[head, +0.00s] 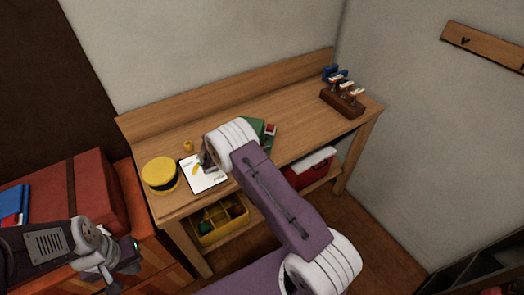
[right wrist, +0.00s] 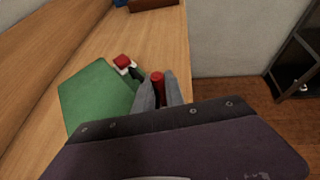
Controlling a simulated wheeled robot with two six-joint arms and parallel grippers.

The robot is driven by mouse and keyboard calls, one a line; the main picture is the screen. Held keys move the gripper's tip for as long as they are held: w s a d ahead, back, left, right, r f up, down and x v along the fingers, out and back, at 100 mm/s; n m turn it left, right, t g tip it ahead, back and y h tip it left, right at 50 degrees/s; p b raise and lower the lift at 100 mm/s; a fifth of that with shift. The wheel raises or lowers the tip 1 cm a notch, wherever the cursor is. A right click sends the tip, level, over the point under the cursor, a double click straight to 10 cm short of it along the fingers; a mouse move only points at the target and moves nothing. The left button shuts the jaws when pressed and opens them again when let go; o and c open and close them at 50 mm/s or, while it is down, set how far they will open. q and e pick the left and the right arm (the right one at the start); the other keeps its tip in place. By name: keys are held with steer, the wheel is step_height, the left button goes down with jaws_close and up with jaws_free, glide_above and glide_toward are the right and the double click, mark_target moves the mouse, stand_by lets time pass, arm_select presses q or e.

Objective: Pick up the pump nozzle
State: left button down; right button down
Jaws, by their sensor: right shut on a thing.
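I cannot make out a pump nozzle for certain. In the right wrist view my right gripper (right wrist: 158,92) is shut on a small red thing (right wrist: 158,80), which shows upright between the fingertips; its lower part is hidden. In the head view the white wrist of my right arm hides most of this gripper, above the wooden bench (head: 300,108). A green flat thing (right wrist: 98,95) lies left of the fingers, with a red-topped white and black piece (right wrist: 124,64) at its edge. My left gripper (head: 122,262) is at lower left, away from the bench; its fingers are unclear.
A yellow and black round thing (head: 160,175), a white sheet (head: 207,180) and a small yellow piece (head: 188,146) lie on the bench's left part. A brown rack (head: 342,101) stands at its right end. A yellow bin (head: 218,226) is below. A red case (head: 75,195) stands left.

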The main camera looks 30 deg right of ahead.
steer(key=shift+r, duration=0.1)
steer(key=r, duration=0.4)
steer(key=shift+s+d+r+b, duration=0.1)
steer(key=shift+s+r+b, duration=0.1)
steer(key=shift+s+b, duration=0.2)
steer(key=s+d+r+b, duration=0.1)
steer(key=s+d+r, duration=0.2)
steer(key=s+r, duration=0.3)
steer(key=s, duration=0.4)
steer(key=shift+s+d+r, duration=0.25)
steer(key=shift+d+r, duration=0.05)
